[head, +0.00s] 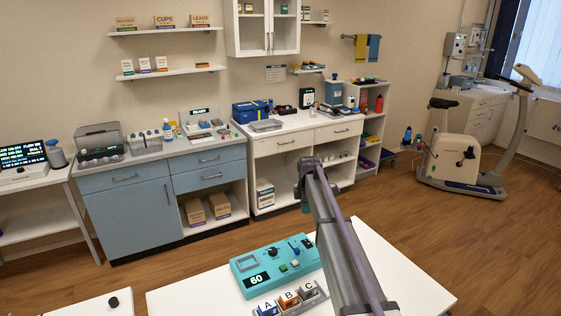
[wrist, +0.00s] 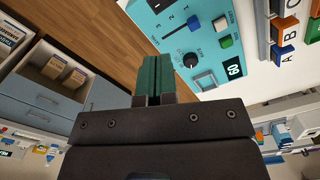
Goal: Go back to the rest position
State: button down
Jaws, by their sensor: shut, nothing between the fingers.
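My gripper (wrist: 152,72) shows in the wrist view with its two dark green fingers pressed together and nothing between them. In the head view my arm reaches out over the white table (head: 405,275), and its far end stands above the table's back edge. A teal control box (head: 250,264) lies on that table, left of my arm; its display reads 60. The box also shows in the wrist view (wrist: 205,40), with a black knob, a slider marked 1 to 3, and a green and a white button. My fingers appear apart from it.
A tray with switches labelled A, B and C (head: 290,299) sits in front of the box, close to my arm. A blue cabinet (head: 130,215), a white cabinet (head: 285,146) and an exercise bike (head: 455,155) stand beyond. The wooden floor between is clear.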

jog(key=s+m, duration=1.8)
jog(key=s, duration=2.3)
jog(key=shift+d, duration=0.25)
jog(key=c, duration=1.8)
grip_release()
